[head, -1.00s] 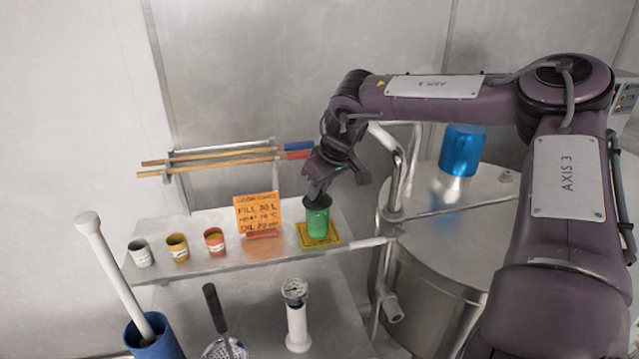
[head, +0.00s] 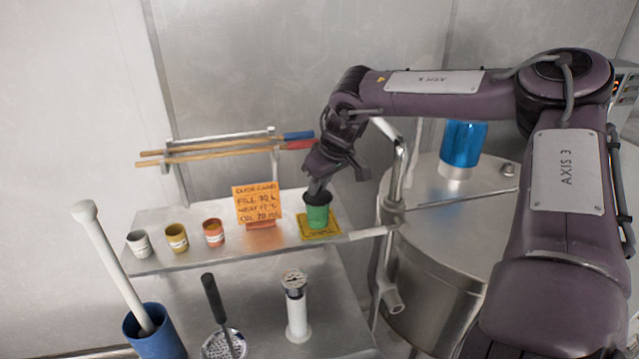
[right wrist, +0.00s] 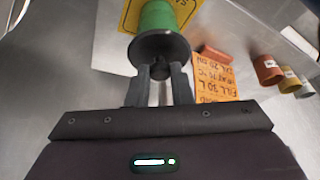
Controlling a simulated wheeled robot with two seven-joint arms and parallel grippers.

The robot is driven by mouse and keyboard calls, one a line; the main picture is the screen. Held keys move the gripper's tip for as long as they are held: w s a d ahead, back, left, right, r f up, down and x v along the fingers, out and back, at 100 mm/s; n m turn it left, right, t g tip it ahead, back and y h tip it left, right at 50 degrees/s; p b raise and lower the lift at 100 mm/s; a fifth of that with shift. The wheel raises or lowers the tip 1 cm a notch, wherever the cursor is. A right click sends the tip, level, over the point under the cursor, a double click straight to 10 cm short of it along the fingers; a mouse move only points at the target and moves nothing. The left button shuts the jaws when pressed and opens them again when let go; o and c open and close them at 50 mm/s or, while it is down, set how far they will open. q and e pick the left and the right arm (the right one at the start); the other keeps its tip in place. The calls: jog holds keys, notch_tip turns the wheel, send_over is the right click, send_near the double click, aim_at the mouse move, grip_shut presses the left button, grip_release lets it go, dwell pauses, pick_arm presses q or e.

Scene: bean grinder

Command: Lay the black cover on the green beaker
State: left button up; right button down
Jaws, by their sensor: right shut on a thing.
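The green beaker (head: 317,217) stands upright on a yellow mat (head: 333,231) at the right part of the shelf. The black cover (head: 317,197) is at the beaker's top; in the right wrist view the cover (right wrist: 160,47) hides the beaker's rim, with the green wall (right wrist: 158,14) beyond it. I cannot tell whether the cover is fully seated. My right gripper (head: 318,187) is above the beaker and shut on the cover's knob; its two fingers (right wrist: 161,72) show in the right wrist view. My left gripper is not in view.
An orange card (head: 257,204) stands left of the beaker, then red (head: 213,233), yellow (head: 176,238) and white (head: 139,243) cups. A metal vessel with a blue cylinder (head: 462,145) is at the right. Rods (head: 220,153) hang on the wall behind.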

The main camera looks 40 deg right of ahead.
jog(key=shift+f, duration=0.1)
jog(key=c, duration=1.2)
grip_release()
jog(key=b+v, duration=0.2)
jog(key=v, duration=0.6)
jog(key=shift+f, duration=0.1)
